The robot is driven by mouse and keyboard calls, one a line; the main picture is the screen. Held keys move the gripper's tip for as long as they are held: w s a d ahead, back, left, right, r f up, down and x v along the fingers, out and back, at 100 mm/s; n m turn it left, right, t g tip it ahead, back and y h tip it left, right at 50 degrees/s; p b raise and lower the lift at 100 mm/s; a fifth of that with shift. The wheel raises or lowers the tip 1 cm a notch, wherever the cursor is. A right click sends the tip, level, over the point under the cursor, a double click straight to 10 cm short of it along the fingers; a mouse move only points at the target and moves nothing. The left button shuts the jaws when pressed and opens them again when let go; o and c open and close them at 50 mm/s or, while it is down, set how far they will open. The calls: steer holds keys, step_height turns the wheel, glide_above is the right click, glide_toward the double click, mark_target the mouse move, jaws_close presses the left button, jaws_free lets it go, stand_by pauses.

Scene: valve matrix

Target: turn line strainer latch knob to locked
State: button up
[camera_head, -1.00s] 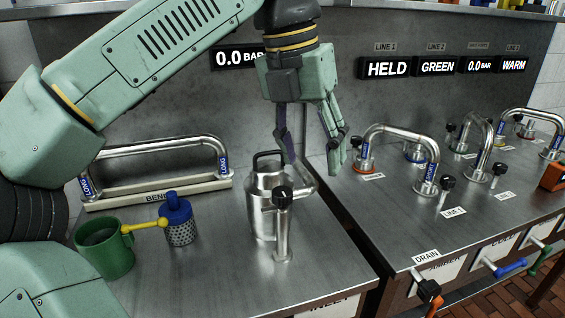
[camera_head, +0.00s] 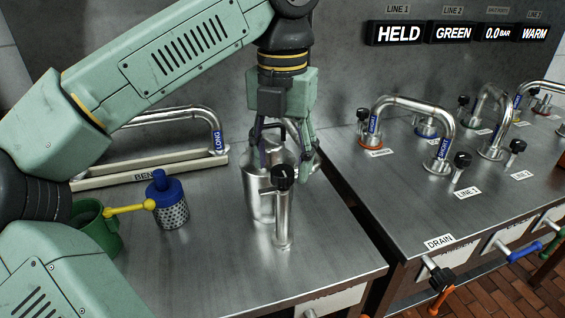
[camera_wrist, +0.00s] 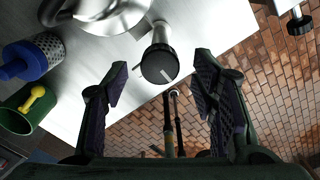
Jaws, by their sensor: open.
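A black round knob (camera_head: 282,177) with a white pointer line sits on top of an upright steel post (camera_head: 282,222), in front of a lidded steel canister (camera_head: 259,200). No label for the knob is readable. My gripper (camera_head: 285,165) is open, pointing down, with its fingers behind and above the knob in the head view. In the wrist view the knob (camera_wrist: 158,66) lies between the two spread fingers (camera_wrist: 160,82), apart from both. Its white line points toward the upper right there. Nothing is held.
A bent pipe (camera_head: 165,115) lies in a rack behind. A second bench (camera_head: 400,195) with pipes and black knobs is at right, past a gap.

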steer(key=shift+f, duration=0.7)
steer(key=shift+c, duration=0.4)
steer(key=c, duration=1.1)
